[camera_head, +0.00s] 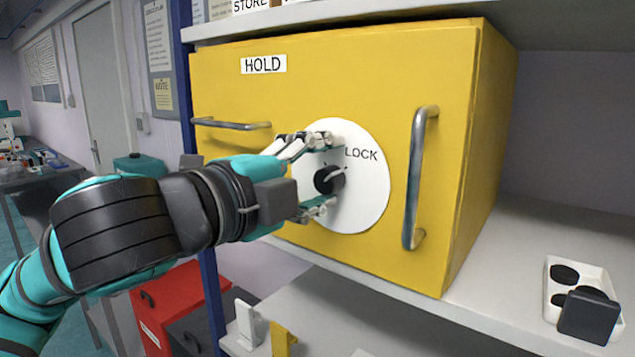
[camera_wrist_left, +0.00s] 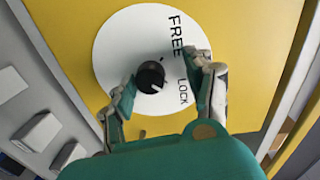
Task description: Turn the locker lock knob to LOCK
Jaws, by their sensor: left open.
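The yellow locker (camera_head: 300,95) stands on a shelf with a white round dial plate (camera_head: 365,195) on its front. A black lock knob (camera_head: 329,180) sits at the middle of the plate, its white mark pointing up and right, toward the word LOCK. In the left wrist view the plate (camera_wrist_left: 115,40) shows FREE and LOCK beside the knob (camera_wrist_left: 150,77). My left gripper (camera_head: 322,174) is open, with one finger above and one below the knob. In the wrist view its fingers (camera_wrist_left: 168,76) stand either side of the knob; the right one looks apart from it. My right gripper is out of view.
The locker has metal handles left (camera_head: 232,124) and right (camera_head: 414,180) of the plate, and a HOLD label (camera_head: 263,64). A white tray (camera_head: 553,308) with black discs and a dark block (camera_head: 588,316) is on the shelf at right. A red box (camera_head: 165,305) is below.

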